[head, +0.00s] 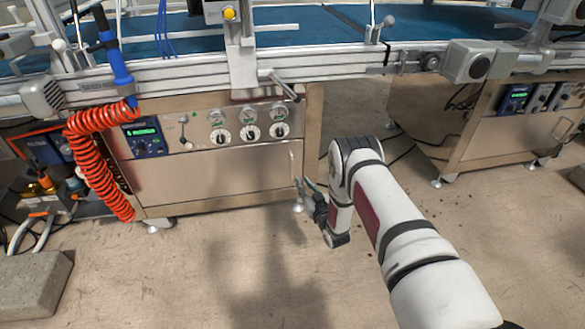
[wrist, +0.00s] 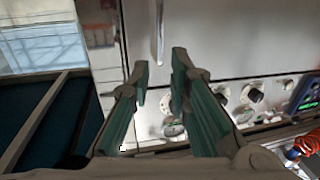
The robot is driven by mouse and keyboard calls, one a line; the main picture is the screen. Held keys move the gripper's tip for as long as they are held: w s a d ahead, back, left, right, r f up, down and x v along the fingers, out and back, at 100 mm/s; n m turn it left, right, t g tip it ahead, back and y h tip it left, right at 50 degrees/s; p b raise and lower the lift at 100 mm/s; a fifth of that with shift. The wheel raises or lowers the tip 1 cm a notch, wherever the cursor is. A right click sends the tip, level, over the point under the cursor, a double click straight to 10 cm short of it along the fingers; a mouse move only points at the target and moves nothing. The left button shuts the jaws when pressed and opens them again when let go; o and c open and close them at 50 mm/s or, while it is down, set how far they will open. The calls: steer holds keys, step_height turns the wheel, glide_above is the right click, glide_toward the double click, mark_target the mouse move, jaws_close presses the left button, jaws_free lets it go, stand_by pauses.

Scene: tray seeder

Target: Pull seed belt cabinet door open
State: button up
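The seed belt cabinet door (head: 215,178) is a flat metal panel below a row of knobs and appears closed. Its thin vertical handle (head: 296,163) is near the door's right edge. In the wrist view, which looks upside down, the door (wrist: 225,35) fills the upper right and the handle (wrist: 160,30) stands just beyond the fingertips. My gripper (head: 307,187) is beside the lower part of the handle in the head view. In the wrist view my gripper (wrist: 160,68) has its two green-padded fingers apart with nothing between them. Whether a finger touches the handle is unclear.
A control panel (head: 145,137) and several knobs (head: 250,132) sit above the door. A coiled orange hose (head: 95,160) hangs at the left. A concrete block (head: 32,278) lies at lower left. A second cabinet (head: 510,130) stands at right. The floor in front is clear.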

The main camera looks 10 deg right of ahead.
mark_target(293, 166)
steer(key=w+b, duration=0.1)
steer(key=w, duration=0.2)
steer(key=w+a+b, duration=0.1)
steer(key=w+b, duration=0.1)
steer(key=w, duration=0.2)
steer(key=w+a+b, duration=0.1)
steer(key=w, duration=0.3)
steer(key=shift+a, duration=0.1)
jaws_close()
